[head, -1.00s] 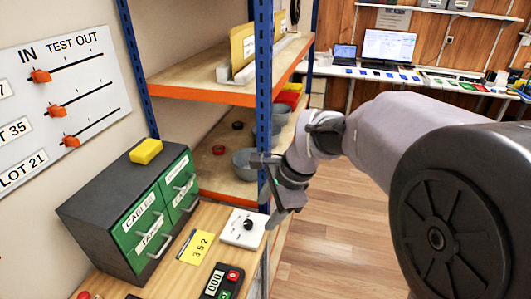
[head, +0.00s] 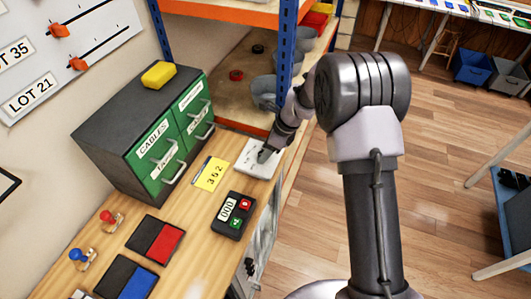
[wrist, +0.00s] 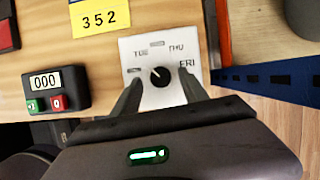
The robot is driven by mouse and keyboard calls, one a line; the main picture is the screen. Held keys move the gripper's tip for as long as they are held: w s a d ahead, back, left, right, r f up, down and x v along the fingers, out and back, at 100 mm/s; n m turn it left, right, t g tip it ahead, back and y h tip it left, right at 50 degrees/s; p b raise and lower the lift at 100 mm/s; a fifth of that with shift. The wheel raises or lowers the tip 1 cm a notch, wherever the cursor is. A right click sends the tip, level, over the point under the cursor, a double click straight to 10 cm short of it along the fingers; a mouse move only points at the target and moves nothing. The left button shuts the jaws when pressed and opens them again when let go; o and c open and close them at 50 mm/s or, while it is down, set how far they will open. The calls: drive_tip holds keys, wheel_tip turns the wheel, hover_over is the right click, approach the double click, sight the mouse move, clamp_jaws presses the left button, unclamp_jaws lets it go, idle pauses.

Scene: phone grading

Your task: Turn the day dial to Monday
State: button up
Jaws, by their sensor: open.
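The day dial is a black round knob (wrist: 160,75) on a white square plate (wrist: 132,47). In the wrist view the plate shows the labels TUE, THU and FRI; other labels are blank-looking or hidden by my fingers. The knob's light pointer mark aims to the upper left, roughly toward TUE. My gripper (wrist: 160,92) is open, with one finger on each side of the knob; I cannot tell whether they touch it. In the head view my gripper (head: 266,153) is over the plate (head: 250,170) and hides the knob.
A yellow 352 card (head: 211,174) and a black counter box (head: 233,214) reading 000 lie beside the plate. A green-fronted drawer cabinet (head: 140,130) stands behind at left. A blue shelf post (head: 286,65) rises close to my arm.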

drive_tip(key=shift+w+a+f, duration=0.1)
drive_tip(key=shift+a+f, duration=0.05)
drive_tip(key=shift+f, duration=0.3)
clamp_jaws()
drive_tip(key=shift+n, duration=0.3)
drive_tip(key=n, duration=0.1)
drive_tip(key=n+g+p, duration=0.1)
drive_tip(key=n, duration=0.1)
drive_tip(key=shift+w+r+g, duration=0.1)
drive_tip(key=shift+w+g, duration=0.05)
drive_tip(key=shift+g, duration=0.15)
drive_tip(key=shift+w+n+g+p, duration=0.1)
drive_tip(key=shift+n+g+p, duration=0.55)
drive_tip(key=shift+n, duration=1.45)
